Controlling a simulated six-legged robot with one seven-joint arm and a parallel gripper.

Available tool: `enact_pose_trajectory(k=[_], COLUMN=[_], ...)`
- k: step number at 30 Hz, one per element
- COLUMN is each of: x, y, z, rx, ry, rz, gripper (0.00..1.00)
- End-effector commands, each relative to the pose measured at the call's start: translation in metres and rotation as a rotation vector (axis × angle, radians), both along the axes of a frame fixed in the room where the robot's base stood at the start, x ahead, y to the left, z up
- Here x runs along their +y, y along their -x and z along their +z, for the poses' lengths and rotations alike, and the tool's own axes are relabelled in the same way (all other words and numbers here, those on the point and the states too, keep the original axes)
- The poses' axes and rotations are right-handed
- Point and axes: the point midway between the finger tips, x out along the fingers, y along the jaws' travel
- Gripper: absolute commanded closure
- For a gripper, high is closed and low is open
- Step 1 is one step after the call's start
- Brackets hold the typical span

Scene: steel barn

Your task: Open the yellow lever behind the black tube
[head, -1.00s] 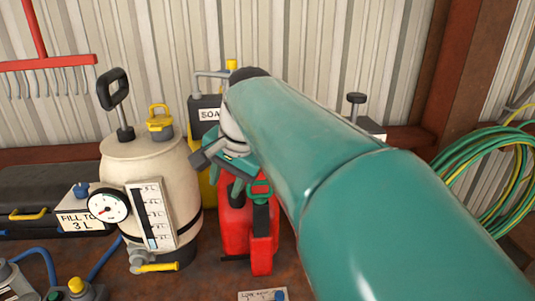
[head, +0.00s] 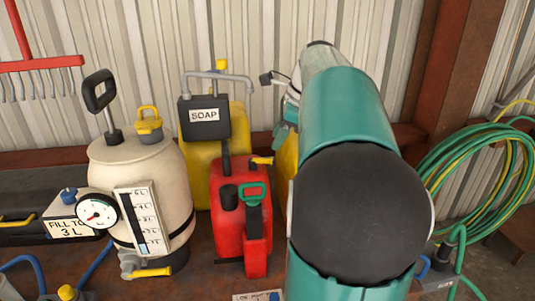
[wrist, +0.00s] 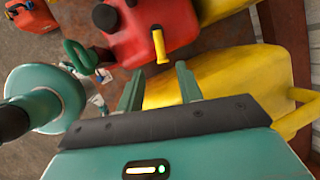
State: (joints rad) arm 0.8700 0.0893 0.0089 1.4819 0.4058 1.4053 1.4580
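A short yellow lever (head: 262,160) sticks out to the right from the top of a red can (head: 228,205). A black tube (head: 226,158) stands to its left, under the SOAP box (head: 204,116). In the wrist view the yellow lever (wrist: 160,45) lies just beyond my fingertips, pointing towards them. My gripper (wrist: 157,70) is open, with nothing between its two green fingers. In the head view my gripper (head: 282,134) is right of the lever, partly hidden by my own arm.
A yellow jug (wrist: 215,80) lies close under and beside my fingers. A cream pressure tank (head: 145,185) with a gauge stands at left. A coiled green hose (head: 475,175) hangs at right. The corrugated wall is close behind.

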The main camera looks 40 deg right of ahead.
Motion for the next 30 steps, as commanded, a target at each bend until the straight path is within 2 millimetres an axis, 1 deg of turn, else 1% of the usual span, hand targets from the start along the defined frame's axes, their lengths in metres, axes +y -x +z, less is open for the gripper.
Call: enact_pose_trajectory(k=[1, 3, 6, 10, 15, 22, 23, 24, 26, 27, 28, 30], x=[0.002, 0.003, 0.005, 0.007, 0.008, 0.008, 0.008, 0.008, 0.008, 0.008, 0.008, 0.009], y=[-0.004, -0.011, -0.018, -0.025, -0.03, -0.03, -0.03, -0.03, -0.03, -0.03, -0.03, -0.03], z=[-0.011, -0.023, -0.039, -0.055, -0.064, -0.064, -0.064, -0.064, -0.064, -0.064, -0.064, -0.064], rx=[0.004, 0.003, 0.001, 0.001, 0.001, 0.0, 0.0, 0.0, 0.0, 0.0, 0.0, 0.0], ry=[-0.004, -0.003, -0.001, -0.001, 0.0, 0.0, 0.0, 0.0, 0.0, 0.0, 0.0, 0.001], rz=[0.001, 0.002, 0.001, 0.001, 0.001, 0.001, 0.001, 0.001, 0.001, 0.001, 0.001, 0.002], gripper=[0.64, 0.64, 0.64, 0.64, 0.64, 0.64, 0.68, 0.76, 0.87, 0.95, 1.0, 1.0])
